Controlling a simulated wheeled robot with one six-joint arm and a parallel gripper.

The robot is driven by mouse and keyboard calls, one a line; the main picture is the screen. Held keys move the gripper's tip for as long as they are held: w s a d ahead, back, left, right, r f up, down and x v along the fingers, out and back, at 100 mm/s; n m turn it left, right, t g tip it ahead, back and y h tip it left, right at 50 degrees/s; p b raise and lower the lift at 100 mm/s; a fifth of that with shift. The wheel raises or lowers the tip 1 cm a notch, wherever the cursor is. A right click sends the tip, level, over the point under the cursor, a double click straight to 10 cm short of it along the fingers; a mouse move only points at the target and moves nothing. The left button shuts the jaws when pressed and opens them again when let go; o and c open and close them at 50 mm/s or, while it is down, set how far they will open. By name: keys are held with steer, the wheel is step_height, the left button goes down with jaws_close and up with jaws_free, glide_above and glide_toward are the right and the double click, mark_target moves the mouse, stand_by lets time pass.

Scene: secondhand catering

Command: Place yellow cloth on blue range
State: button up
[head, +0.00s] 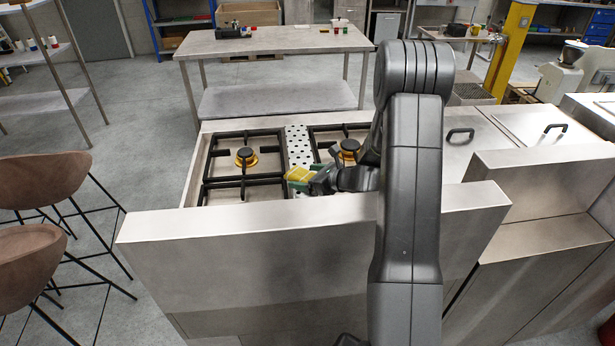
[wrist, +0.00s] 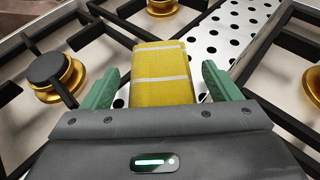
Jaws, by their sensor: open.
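The yellow cloth (wrist: 162,75) is a folded block with pale stripes, at the perforated strip between two burner grates. It also shows small and partly hidden in the head view (head: 299,173). My gripper (wrist: 161,70) is open, with its green fingers on either side of the cloth and a gap visible at each side. In the head view my gripper (head: 306,181) is low over the range, behind its raised front panel. The range (head: 290,240) looks bare steel, not blue, with black grates and brass burners. I cannot tell whether the cloth's underside rests fully on the strip.
A steel table (head: 270,41) with small items stands behind the range. Brown stools (head: 38,180) are at the left. Steel units with lidded tops (head: 530,122) adjoin on the right. A yellow post (head: 510,45) stands at back right. Open floor lies left of the range.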

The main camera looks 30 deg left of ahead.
steer(key=b+v, duration=0.2)
steer(key=v, duration=1)
steer(key=shift+c, duration=0.4)
stand_by(0.7)
